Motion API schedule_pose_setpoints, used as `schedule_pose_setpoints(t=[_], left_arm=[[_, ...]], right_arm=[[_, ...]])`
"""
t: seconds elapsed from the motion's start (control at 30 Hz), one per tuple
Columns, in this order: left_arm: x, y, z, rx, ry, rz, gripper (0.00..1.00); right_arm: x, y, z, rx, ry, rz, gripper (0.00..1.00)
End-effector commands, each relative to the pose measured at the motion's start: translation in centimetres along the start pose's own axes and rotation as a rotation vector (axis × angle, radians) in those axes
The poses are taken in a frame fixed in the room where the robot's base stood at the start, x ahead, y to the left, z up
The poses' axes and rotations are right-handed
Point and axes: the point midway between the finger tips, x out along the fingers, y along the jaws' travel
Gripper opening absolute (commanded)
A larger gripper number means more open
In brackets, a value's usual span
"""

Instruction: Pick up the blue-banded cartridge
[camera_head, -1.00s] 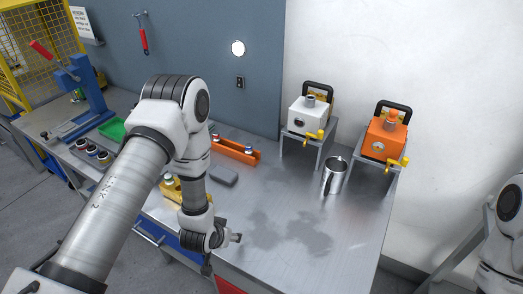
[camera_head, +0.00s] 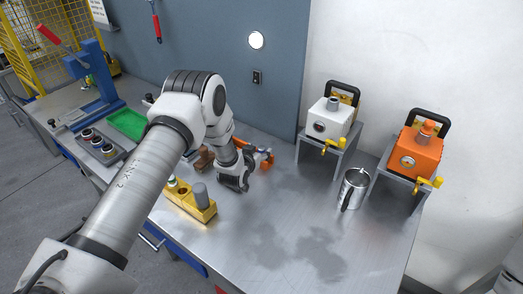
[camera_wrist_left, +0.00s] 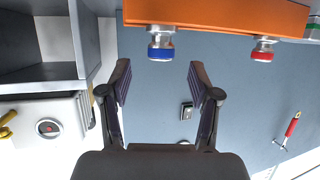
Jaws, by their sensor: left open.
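The blue-banded cartridge (camera_wrist_left: 160,46) shows in the left wrist view, seated in the orange rack (camera_wrist_left: 215,14), its silver and blue end pointing toward my gripper. My left gripper (camera_wrist_left: 160,80) is open and empty. The cartridge lies just beyond the fingertips, roughly between their lines, and does not touch them. In the head view my left gripper (camera_head: 254,163) is at the rack (camera_head: 268,156), and my arm hides most of the rack and the cartridge. My right gripper is out of view.
A red-banded cartridge (camera_wrist_left: 262,50) sits in the same rack beside the blue one. A yellow block (camera_head: 192,205) stands in front. A metal mug (camera_head: 353,190), a white unit (camera_head: 328,120) and an orange unit (camera_head: 417,150) stand right.

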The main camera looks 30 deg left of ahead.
Motion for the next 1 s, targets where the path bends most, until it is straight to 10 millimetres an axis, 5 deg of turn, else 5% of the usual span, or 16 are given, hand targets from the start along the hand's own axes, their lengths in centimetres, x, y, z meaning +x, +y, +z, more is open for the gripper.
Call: schedule_pose_setpoints(t=[0.3, 0.5, 1.0], left_arm=[[1.5, 0.0, 0.1, -0.001, 0.000, 0.000, 0.62], [1.4, 0.0, 0.1, -0.001, -0.001, 0.000, 0.00], [1.0, 0.0, -1.1, -0.001, -0.001, 0.000, 0.00]], right_arm=[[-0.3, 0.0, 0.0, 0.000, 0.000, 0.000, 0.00], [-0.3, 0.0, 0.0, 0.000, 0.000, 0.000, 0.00], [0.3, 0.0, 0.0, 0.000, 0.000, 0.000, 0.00]])
